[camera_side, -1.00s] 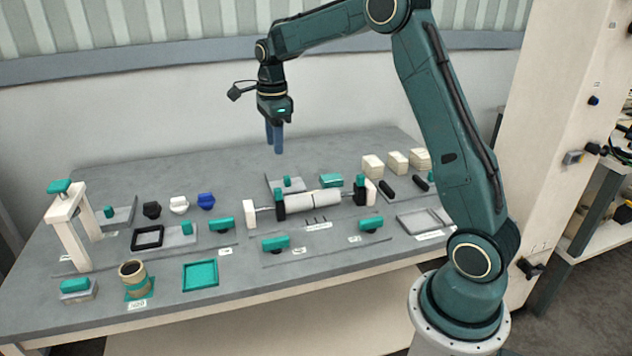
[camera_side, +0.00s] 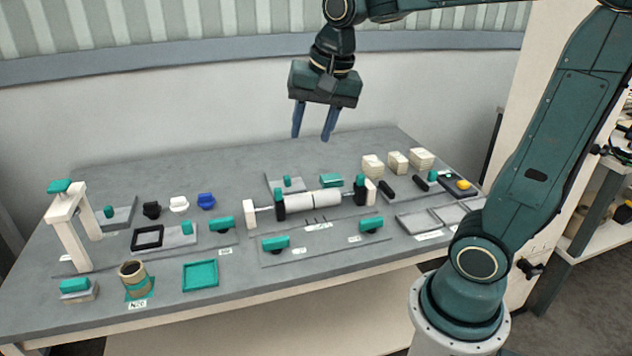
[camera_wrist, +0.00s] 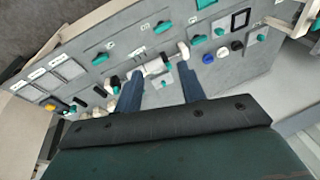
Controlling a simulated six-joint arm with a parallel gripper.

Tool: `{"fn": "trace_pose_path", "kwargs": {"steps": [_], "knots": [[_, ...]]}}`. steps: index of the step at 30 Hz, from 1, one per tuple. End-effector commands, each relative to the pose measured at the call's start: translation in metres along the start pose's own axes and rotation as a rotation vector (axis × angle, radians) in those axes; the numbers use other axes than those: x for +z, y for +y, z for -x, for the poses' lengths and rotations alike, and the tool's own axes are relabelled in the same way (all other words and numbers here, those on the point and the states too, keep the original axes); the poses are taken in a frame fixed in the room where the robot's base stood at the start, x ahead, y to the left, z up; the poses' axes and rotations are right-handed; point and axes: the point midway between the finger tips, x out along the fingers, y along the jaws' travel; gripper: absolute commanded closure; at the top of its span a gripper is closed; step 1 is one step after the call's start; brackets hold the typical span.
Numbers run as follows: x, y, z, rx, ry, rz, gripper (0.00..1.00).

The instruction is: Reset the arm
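My gripper (camera_side: 313,136) hangs above the back of the grey table (camera_side: 330,257), well clear of everything on it. Its two blue fingers are apart with nothing between them. In the wrist view the fingers of my gripper (camera_wrist: 158,92) are also spread, with the table top seen beyond them. The white roll on its shaft (camera_side: 315,202) lies across the middle of the table between black and teal holders.
Stacked cream blocks (camera_side: 397,162) stand at the back right. A yellow button (camera_side: 464,185) sits on a dark box at the right edge. A white gantry frame (camera_side: 70,225), a brown ring (camera_side: 132,274) and a teal tray (camera_side: 200,275) are at the left.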

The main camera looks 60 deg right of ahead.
Motion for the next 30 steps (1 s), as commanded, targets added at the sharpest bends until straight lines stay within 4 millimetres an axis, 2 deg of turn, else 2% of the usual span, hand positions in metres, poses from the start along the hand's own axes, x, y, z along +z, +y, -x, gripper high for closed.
{"fn": "trace_pose_path", "kwargs": {"steps": [7,18,24,30], "knots": [[0.045,0.028,0.016,-0.057,0.047,0.324,0.6],[0.099,0.07,0.017,-0.115,0.132,0.775,0.6],[0.112,0.082,0.013,-0.127,0.161,0.902,0.6],[0.115,0.084,0.012,-0.128,0.165,0.927,0.6]]}}
